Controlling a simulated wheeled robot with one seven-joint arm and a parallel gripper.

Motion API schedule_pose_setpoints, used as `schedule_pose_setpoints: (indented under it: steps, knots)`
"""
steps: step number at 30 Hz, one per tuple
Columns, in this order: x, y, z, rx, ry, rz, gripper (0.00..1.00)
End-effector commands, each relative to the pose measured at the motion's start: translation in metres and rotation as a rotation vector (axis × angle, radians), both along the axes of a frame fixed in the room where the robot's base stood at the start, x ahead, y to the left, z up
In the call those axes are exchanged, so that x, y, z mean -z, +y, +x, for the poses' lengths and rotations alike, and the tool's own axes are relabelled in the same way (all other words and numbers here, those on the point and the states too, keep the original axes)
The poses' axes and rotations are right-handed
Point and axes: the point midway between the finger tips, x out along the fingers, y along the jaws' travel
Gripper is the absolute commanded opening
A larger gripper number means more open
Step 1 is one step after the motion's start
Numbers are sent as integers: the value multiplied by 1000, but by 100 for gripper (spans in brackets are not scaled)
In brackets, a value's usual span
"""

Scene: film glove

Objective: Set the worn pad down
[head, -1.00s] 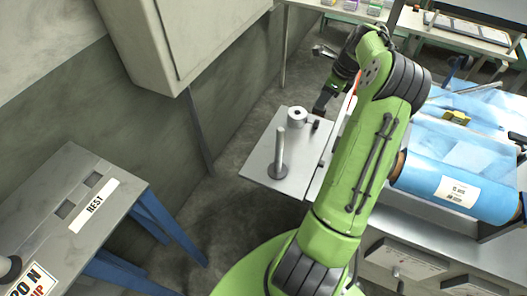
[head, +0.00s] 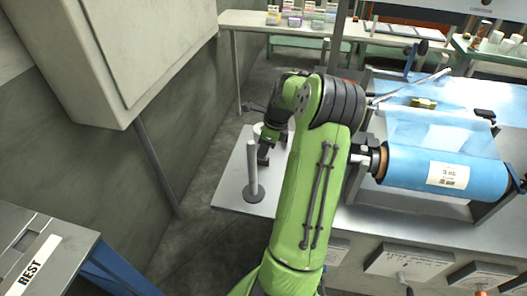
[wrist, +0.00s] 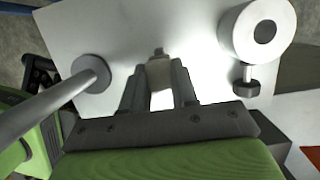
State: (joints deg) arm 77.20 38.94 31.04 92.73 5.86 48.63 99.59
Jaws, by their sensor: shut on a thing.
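My gripper (wrist: 159,88) is shut on a small pale piece (wrist: 160,78), likely the worn pad, with a darker bit at its far end. The held piece cannot be made out in the head view. There my gripper (head: 264,155) is low over a grey metal plate (head: 232,190), between an upright post and a white ring. The plate also shows in the wrist view (wrist: 118,28), bare beyond the fingertips. I cannot tell whether the held piece touches the plate.
The post (head: 252,172) stands on a round base at the plate's front. The thick white ring (wrist: 237,30) lies at the right in the wrist view, with a dark knob (wrist: 246,84) beside it. A blue film roll (head: 420,170) lies right of my arm. A REST-labelled bench (head: 35,265) is front left.

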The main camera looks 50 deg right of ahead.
Motion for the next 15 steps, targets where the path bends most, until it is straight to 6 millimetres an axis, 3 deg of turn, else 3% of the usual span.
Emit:
schedule_pose_setpoints:
  steps: [8, 9, 13, 15]
  knots:
    - [1, 0, 0, -1, 0, -1, 0]
    - [1, 0, 1, 0, -1, -2, 33]
    - [1, 0, 0, -1, 0, -1, 53]
    - [0, 0, 0, -1, 0, -1, 54]
